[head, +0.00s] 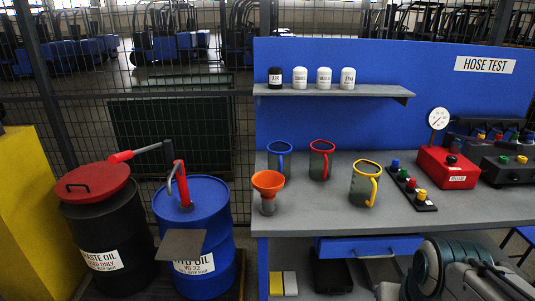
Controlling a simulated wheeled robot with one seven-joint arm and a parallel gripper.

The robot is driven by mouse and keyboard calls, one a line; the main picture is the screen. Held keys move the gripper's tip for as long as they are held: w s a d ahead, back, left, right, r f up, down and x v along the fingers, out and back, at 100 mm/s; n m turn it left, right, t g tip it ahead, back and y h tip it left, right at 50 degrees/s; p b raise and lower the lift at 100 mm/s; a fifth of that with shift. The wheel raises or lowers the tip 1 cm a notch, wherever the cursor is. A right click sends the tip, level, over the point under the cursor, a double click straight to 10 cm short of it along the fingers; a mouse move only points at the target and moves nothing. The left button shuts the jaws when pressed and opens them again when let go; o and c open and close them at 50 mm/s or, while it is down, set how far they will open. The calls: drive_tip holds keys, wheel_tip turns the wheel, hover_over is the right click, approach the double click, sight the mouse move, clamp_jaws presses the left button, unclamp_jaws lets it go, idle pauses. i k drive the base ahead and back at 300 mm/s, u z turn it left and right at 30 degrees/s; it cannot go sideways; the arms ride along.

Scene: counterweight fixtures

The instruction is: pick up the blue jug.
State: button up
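The blue jug (286,161) stands upright at the back left of the grey bench top (330,222), with a blue rim and a handle. An orange funnel (268,184) on a small grey holder stands in front of it and hides part of its lower left. A red-rimmed jug (320,164) stands to its right. A yellow-rimmed jug (362,187) stands nearer the front, farther right. My gripper is not in view.
A grey shelf (330,91) with several small bottles hangs above the jugs. A knob strip (411,187) and a red gauge box (447,168) stand on the right. Blue (207,210) and black (103,234) drums stand left of the bench.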

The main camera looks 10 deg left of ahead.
sight(280, 166)
drive_tip(key=u, duration=0.45)
drive_tip(key=i, duration=1.65)
drive_tip(key=u, duration=0.35)
